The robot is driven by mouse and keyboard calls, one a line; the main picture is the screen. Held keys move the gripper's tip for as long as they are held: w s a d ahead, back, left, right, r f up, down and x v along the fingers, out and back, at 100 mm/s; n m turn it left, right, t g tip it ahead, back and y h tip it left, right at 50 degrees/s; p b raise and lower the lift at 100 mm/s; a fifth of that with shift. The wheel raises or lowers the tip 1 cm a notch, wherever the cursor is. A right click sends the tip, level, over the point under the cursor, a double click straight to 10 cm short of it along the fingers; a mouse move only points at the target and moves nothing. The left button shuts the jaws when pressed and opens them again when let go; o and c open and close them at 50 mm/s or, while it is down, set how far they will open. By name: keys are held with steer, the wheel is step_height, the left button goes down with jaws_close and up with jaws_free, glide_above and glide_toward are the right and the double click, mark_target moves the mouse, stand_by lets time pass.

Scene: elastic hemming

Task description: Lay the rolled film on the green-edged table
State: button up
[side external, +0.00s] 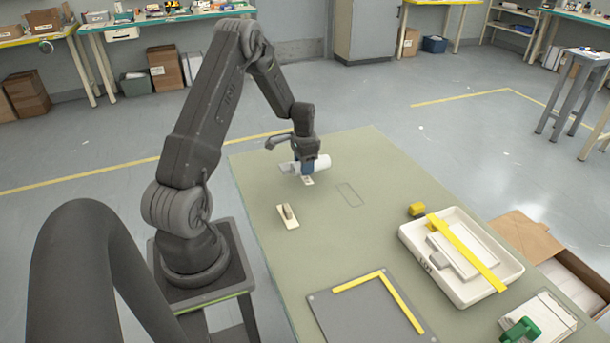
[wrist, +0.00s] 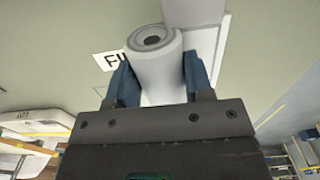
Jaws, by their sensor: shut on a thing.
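The rolled film (side external: 322,162) is a white cylinder, held by my gripper (side external: 307,168) above the far left part of the work table. In the wrist view the roll (wrist: 155,62) sits between the two blue fingers of my gripper (wrist: 155,78), its hollow end facing up in the picture. The work table (side external: 380,160) has a grey-green top with a greener left edge. I cannot tell whether the roll touches anything below it. A white label (wrist: 106,60) with dark letters is partly hidden behind the roll.
A thin outlined rectangle (side external: 349,194) lies bare beside the roll. A small white holder (side external: 287,215) stands nearer. The table's far right is clear.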

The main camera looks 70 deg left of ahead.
steer(key=shift+w+f, duration=0.1)
steer(key=shift+w, duration=0.1)
steer(key=shift+f, duration=1.95)
steer(key=shift+f, duration=0.15)
steer(key=o, duration=1.1)
